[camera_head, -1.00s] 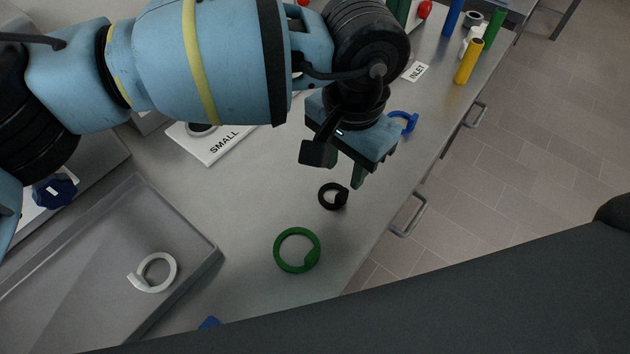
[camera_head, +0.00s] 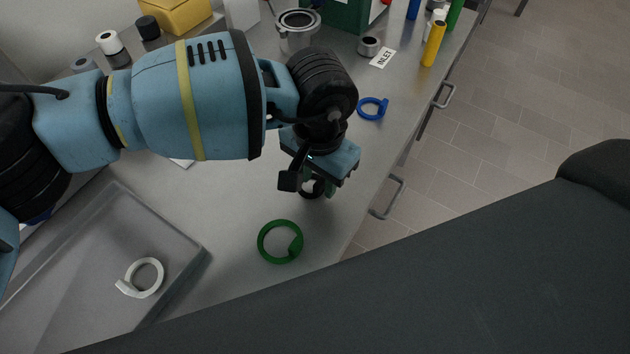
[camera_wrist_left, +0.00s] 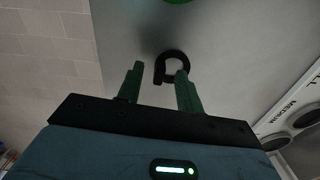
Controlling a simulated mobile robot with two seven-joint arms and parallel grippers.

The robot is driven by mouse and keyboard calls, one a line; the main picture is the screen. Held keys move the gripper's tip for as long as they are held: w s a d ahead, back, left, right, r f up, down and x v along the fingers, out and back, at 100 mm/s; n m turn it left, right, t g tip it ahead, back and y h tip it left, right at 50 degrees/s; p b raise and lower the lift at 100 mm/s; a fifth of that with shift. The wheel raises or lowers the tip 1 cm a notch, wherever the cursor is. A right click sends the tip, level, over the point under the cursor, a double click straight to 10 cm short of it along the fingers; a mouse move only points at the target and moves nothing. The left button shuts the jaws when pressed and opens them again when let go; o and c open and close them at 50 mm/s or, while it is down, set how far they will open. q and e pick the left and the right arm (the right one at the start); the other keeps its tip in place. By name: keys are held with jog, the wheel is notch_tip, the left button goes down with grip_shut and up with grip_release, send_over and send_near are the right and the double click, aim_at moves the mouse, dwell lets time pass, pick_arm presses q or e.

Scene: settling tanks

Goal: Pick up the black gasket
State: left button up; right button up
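The black gasket (camera_head: 312,194) lies on the grey bench top, partly hidden under my left gripper (camera_head: 319,187) in the head view. In the left wrist view the black gasket (camera_wrist_left: 176,55) is a dark ring with a small tab, just ahead of the fingertips. There my left gripper (camera_wrist_left: 160,70) is open, its two green fingers apart with nothing held between them. The ring sits nearer the right-hand finger, and I cannot tell whether they touch. My right gripper is not in view.
A green ring (camera_head: 265,246) lies just below the gripper, a blue ring (camera_head: 362,111) above right. A white ring (camera_head: 157,279) lies in the grey tray (camera_head: 190,268). A metal pot (camera_head: 297,38), yellow cylinder (camera_head: 433,45) and INLET label (camera_head: 383,58) stand farther back.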

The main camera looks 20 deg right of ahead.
pick_arm(q)
jog(key=shift+f, duration=0.6)
grip_shut()
jog(key=shift+r, duration=0.1)
